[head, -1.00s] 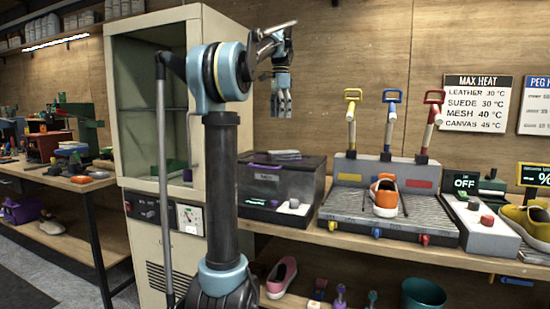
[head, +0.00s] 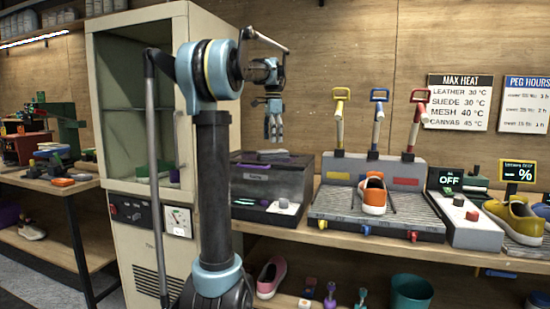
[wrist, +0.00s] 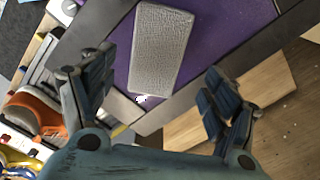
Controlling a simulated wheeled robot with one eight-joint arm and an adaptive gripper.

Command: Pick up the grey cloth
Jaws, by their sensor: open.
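The grey cloth (wrist: 161,48) shows in the wrist view as a flat, textured grey rectangle on a purple surface (wrist: 120,50). In the head view a small grey flat shape (head: 268,154) lies on top of the dark box (head: 290,182); it looks like the same cloth. My gripper (head: 273,132) points down above the box lid in the head view. In the wrist view my gripper (wrist: 156,80) has its fingers spread wide with nothing between them, and the cloth lies ahead of and between the fingertips.
A tray (head: 322,208) with an orange sneaker (head: 373,197) and upright coloured-handled tools stands right of the box. A tall cream cabinet (head: 215,50) stands left, close behind my arm. A grey unit (head: 470,230) and yellow shoe (head: 515,218) are farther right.

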